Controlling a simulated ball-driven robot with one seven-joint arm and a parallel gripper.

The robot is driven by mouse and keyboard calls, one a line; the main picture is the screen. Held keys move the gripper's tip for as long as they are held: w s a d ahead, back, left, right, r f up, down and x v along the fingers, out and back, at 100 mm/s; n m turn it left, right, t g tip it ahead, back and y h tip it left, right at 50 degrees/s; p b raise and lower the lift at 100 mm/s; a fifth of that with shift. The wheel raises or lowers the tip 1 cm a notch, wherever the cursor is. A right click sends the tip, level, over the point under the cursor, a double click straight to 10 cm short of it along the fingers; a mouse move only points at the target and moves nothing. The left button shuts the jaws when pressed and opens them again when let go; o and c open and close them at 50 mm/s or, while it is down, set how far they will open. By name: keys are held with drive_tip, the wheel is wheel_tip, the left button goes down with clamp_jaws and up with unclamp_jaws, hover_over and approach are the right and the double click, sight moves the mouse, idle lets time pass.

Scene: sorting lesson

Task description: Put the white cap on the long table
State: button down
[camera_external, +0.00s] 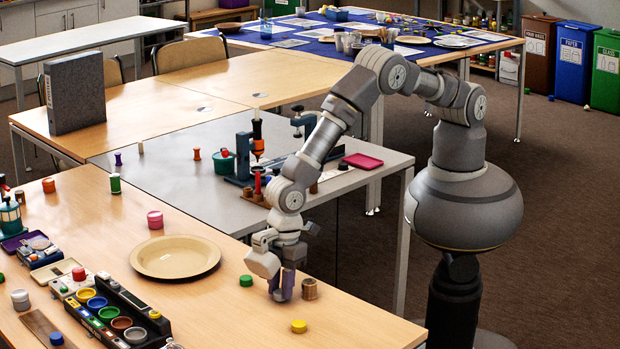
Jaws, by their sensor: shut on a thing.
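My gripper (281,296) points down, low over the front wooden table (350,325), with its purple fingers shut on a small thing. The fingers hide that thing, so I cannot tell its colour or whether it touches the tabletop. I cannot make out a white cap for certain. A green cap (246,281) lies left of the gripper, and a brown wooden spool (309,290) stands close on its right. A yellow cap (298,326) lies nearer the camera. Several tables are in view, and I cannot tell which is the long table.
A beige plate (175,257) and a black tray of coloured cups (118,315) are on the left. A grey table (190,180) behind holds a blue stand (243,158) and a magenta tray (362,161). The front table's right end is clear.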

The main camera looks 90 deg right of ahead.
drive_tip(key=shift+f, duration=0.15)
drive_tip(key=c, duration=0.9)
unclamp_jaws()
